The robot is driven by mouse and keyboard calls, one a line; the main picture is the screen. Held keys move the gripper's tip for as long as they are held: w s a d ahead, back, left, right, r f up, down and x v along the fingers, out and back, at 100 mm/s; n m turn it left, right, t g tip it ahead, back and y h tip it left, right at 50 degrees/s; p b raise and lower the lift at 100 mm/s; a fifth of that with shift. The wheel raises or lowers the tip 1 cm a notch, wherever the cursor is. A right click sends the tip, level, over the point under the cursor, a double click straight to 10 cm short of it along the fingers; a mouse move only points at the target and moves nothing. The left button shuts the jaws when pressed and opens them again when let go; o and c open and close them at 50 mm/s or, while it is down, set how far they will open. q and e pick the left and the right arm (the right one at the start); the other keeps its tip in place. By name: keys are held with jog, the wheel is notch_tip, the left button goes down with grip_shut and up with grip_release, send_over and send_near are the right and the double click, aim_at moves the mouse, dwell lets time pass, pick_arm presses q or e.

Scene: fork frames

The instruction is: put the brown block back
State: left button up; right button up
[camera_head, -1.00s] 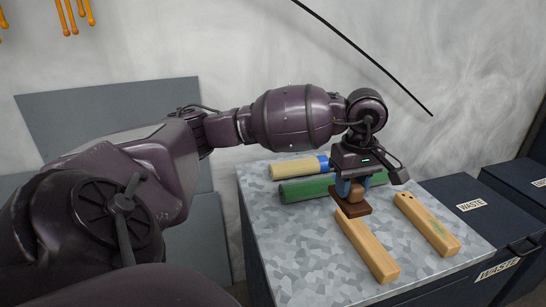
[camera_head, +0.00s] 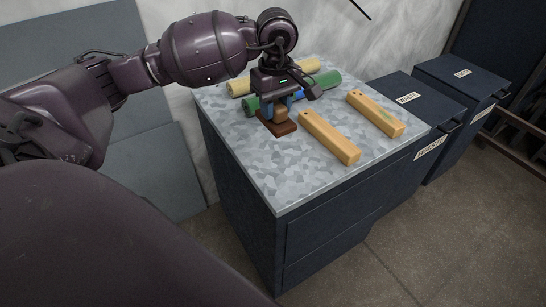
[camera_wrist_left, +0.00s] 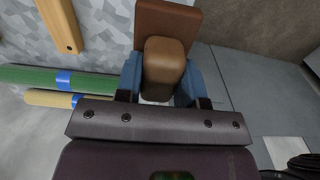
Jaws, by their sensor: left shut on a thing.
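The brown block (camera_head: 283,129) has a flat dark brown base and a lighter brown knob on top. My left gripper (camera_head: 282,109) points down and is shut on the knob, with a blue finger on each side. The base is at or just above the speckled grey cabinet top (camera_head: 262,165); I cannot tell if it touches. In the left wrist view the knob (camera_wrist_left: 165,65) sits between the blue fingers of the left gripper (camera_wrist_left: 160,85). My right gripper is not in view.
Two pale wooden bars (camera_head: 330,138) (camera_head: 376,114) lie to the right of the block. A green roll (camera_head: 326,81) and a yellow roll (camera_head: 238,87) with blue bands lie behind it. The front left of the top is clear. Dark waste bins (camera_head: 415,99) stand at the right.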

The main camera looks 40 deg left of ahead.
aim_at(276, 122)
pick_arm(q)
notch_tip(276, 122, down, 16)
jog(key=shift+f, duration=0.1)
dwell(0.5)
jog(key=shift+b, duration=0.35)
jog(key=shift+f, duration=0.15)
jog(key=o, duration=1.1)
notch_tip(276, 122, up, 12)
jog(key=shift+r, duration=0.25)
jog(key=shift+d+f, duration=0.1)
